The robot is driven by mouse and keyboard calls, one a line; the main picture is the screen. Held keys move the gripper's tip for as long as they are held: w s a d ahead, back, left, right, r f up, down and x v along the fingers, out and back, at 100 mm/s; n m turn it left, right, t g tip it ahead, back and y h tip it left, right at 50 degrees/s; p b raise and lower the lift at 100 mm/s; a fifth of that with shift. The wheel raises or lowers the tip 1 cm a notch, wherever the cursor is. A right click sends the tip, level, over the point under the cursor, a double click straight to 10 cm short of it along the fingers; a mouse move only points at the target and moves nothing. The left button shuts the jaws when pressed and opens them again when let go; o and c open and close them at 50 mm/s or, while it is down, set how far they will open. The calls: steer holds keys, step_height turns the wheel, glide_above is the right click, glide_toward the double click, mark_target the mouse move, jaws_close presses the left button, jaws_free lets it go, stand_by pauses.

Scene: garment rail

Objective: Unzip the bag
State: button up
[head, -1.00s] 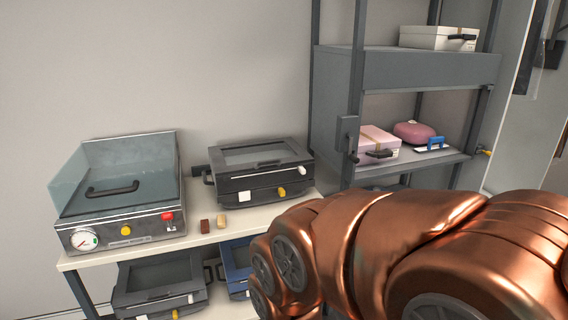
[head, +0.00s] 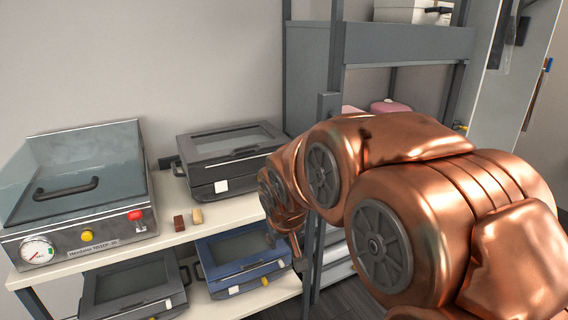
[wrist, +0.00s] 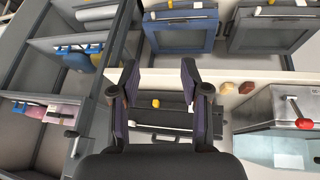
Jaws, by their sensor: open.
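I cannot make out a bag with a zip for certain. A rounded pink item (head: 390,107) on the shelf at the right may be a soft bag; my arm partly hides that shelf in the head view, and no zip shows. Pink items (wrist: 65,112) also show at the left of the wrist view. My gripper (wrist: 158,80) is open and empty, its two dark fingers spread. Between and behind them shows the dark case (wrist: 160,132) with a yellow latch. In the head view this case (head: 230,152) stands on the white table, left of my arm.
A clear-lidded machine (head: 80,185) with a red knob stands on the table (head: 170,240). Two small blocks (head: 188,220) lie near it. A blue case (head: 245,260) and a dark case (head: 130,285) sit below. The grey shelving (head: 400,44) rises at the right.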

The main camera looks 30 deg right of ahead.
steer(key=w+d+t+b, duration=0.3)
steer(key=w+d, duration=0.4)
steer(key=w, duration=0.4)
steer(key=w+d+r+n+t+b, duration=0.1)
steer(key=w+d+t+b, duration=0.2)
steer(key=w, duration=0.8)
steer(key=w+d+t+y+b, duration=0.1)
steer(key=w+d+t+b, duration=0.2)
steer(key=w+d+t, duration=0.4)
steer(key=shift+w+d+r, duration=0.1)
steer(key=shift+w+d, duration=0.95)
steer(key=shift+w, duration=0.2)
steer(key=shift+w+d+r, duration=0.1)
steer(key=shift+w+d, duration=0.9)
steer(key=shift+w, duration=0.85)
steer(key=shift+c, duration=0.3)
jaws_close()
